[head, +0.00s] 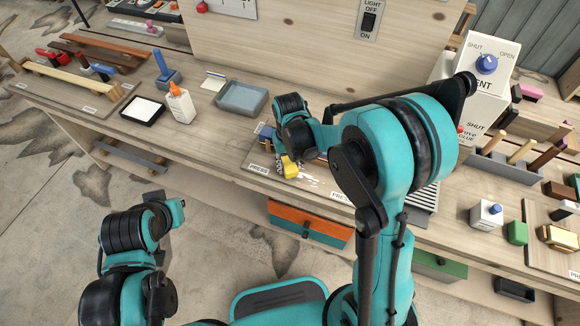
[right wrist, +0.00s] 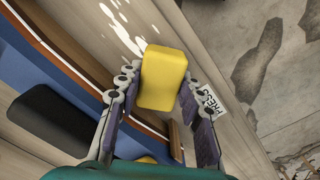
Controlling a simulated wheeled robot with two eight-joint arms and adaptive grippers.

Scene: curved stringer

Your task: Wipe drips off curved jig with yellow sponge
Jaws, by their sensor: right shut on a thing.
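The yellow sponge (head: 291,169) is in my right gripper (head: 287,164), low over the board labelled PRESS. In the right wrist view the sponge (right wrist: 163,78) sits between the two fingers of the right gripper (right wrist: 160,82). White drips (head: 309,181) lie just right of the sponge; they also show beyond it in the right wrist view (right wrist: 122,30). The curved jig, blue with a brown strip (right wrist: 72,48), runs along the left there. In the head view my arm hides most of it. I cannot tell whether the sponge touches the surface.
A grey tray (head: 242,97), a white glue bottle (head: 180,104) and a black-rimmed tray (head: 143,110) stand left on the bench. An orange drawer (head: 310,228) is below the bench edge.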

